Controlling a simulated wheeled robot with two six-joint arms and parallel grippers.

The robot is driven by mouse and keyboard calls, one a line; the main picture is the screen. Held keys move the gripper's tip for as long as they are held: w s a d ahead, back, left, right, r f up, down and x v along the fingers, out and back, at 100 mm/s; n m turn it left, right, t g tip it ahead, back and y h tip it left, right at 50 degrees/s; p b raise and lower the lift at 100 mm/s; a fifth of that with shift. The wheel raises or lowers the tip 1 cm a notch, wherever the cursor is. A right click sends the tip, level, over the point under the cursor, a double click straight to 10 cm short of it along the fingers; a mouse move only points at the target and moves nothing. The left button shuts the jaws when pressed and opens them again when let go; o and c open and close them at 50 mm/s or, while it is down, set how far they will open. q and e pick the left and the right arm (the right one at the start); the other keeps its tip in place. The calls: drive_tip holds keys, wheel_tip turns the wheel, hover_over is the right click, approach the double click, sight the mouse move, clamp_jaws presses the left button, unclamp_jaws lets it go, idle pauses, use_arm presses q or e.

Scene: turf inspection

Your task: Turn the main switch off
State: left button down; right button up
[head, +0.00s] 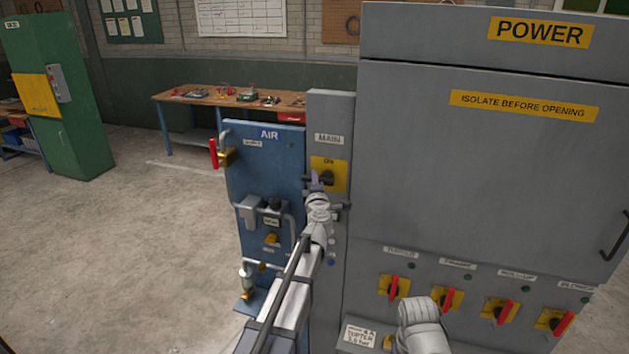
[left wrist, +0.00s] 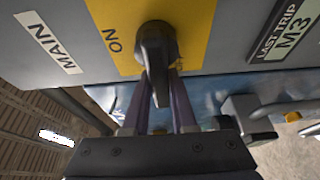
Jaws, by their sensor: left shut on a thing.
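The main switch is a black rotary handle (head: 327,178) on a yellow plate (head: 343,164) marked ON, under the MAIN label on a narrow grey panel. In the left wrist view, the black handle (left wrist: 157,60) extends down the picture, and the word ON is to its left on the yellow plate (left wrist: 200,25). My left gripper (head: 317,182) is at the switch; in the left wrist view its two fingers (left wrist: 158,92) are on either side of the handle, shut on it. Part of my right arm shows at the bottom of the head view; its gripper is not seen.
The grey POWER cabinet (head: 480,165) stands right of the switch, with several red-handled switches (head: 393,287) low down. A blue AIR panel (head: 270,160) with valves and pipes stands left. A workbench (head: 235,97) and green cabinet (head: 75,130) are behind. Open floor lies left.

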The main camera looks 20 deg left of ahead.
use_arm(q)
drive_tip(key=c, duration=0.7)
unclamp_jaws()
drive_tip(key=v, duration=0.8)
drive_tip(key=shift+w, duration=0.1)
